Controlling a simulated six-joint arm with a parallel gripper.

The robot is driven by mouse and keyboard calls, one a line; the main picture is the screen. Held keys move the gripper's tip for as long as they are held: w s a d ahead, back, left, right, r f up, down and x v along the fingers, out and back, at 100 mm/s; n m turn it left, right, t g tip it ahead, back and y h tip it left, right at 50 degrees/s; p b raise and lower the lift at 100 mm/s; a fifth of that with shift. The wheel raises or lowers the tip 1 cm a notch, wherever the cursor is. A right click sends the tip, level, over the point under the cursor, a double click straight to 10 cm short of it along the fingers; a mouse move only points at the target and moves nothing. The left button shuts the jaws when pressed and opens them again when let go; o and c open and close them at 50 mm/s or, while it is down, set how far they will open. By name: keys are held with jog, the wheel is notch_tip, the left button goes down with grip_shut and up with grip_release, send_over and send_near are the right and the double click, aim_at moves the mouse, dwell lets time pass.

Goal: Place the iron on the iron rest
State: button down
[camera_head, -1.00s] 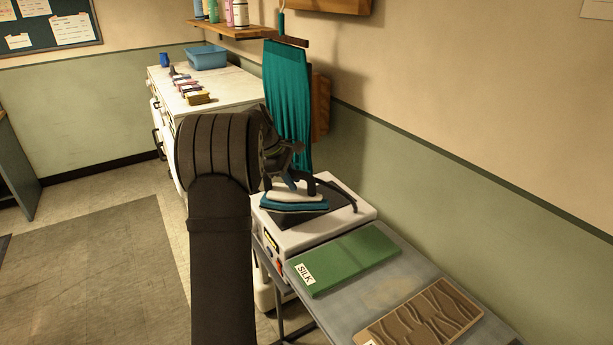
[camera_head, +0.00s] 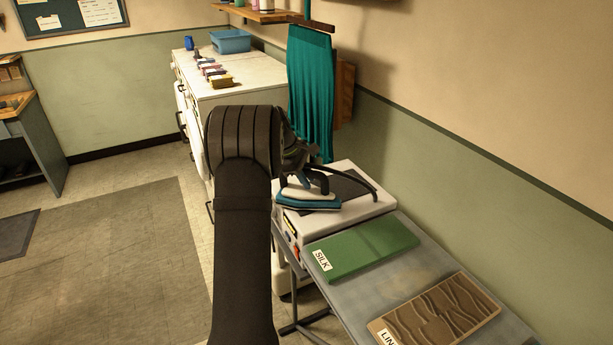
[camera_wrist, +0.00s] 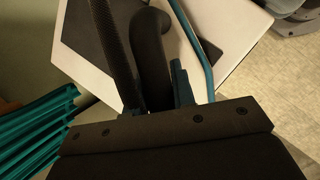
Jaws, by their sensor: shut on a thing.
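The iron (camera_head: 309,201), teal and white with a dark handle, is at the left front part of the white station's top in the head view. Its dark handle (camera_wrist: 152,55) shows in the wrist view between my gripper's fingers (camera_wrist: 155,75). My gripper (camera_head: 302,168) is shut on that handle. The iron rest appears to be the dark plate (camera_head: 350,184) on top of the white station (camera_head: 350,212). The iron overlaps the plate's near left part in the head view. I cannot tell whether it touches the station or hangs just above it.
A green SILK board (camera_head: 365,248) and a brown ridged board (camera_head: 440,312) lie on the grey table (camera_head: 400,285) in front of the station. A dark cord (camera_head: 355,177) arches from the iron. Teal cloth (camera_head: 310,85) hangs behind. A white cabinet (camera_head: 235,85) stands further back.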

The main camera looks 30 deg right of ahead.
jog(key=c, duration=1.2)
grip_release()
jog(key=shift+f, duration=0.1)
jog(key=v, duration=1.2)
jog(key=x, duration=1.2)
notch_tip(320, 180, up, 3)
jog(key=shift+f, duration=0.2)
jog(key=shift+r, duration=0.6)
